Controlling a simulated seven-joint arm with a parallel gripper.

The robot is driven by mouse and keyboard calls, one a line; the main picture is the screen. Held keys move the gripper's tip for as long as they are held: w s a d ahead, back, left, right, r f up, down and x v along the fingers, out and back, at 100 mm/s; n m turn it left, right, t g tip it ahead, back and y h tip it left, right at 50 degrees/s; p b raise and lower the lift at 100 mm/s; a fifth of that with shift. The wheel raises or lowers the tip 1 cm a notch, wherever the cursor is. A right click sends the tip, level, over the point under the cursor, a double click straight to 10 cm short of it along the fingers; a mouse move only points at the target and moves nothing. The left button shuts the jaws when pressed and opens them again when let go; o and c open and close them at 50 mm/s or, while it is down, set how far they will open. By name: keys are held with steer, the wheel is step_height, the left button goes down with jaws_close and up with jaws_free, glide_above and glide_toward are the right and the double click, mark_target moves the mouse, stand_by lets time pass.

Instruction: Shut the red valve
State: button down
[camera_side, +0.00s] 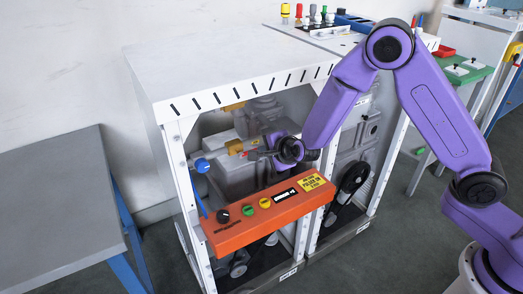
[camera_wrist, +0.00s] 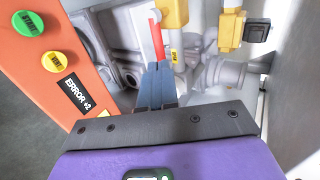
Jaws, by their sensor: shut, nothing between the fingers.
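The red valve handle (camera_wrist: 157,40) is a thin red lever beside a yellow fitting (camera_wrist: 174,12) inside the dispenser frame. In the wrist view it points down the picture, towards my fingertips. My gripper (camera_wrist: 157,66) is shut and empty, its blue-grey fingers together at the lower end of the red lever. I cannot tell whether they touch it. In the side view my gripper (camera_side: 254,155) reaches in through the open front, above the orange panel, close to a yellow fitting (camera_side: 234,147). The lever is too small there to make out clearly.
The orange panel (camera_side: 228,239) with knobs and buttons runs across the front below my wrist. White frame posts (camera_side: 183,190) bound the opening. Grey pipes and castings surround the valve. Another yellow fitting (camera_wrist: 230,30) with a black box stands to the right in the wrist view.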

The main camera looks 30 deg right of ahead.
steer(key=shift+x, duration=1.3)
steer(key=shift+d, duration=0.1)
steer(key=shift+f+m+y, duration=0.1)
steer(key=shift+m+y, duration=0.2)
steer(key=shift+y, duration=0.1)
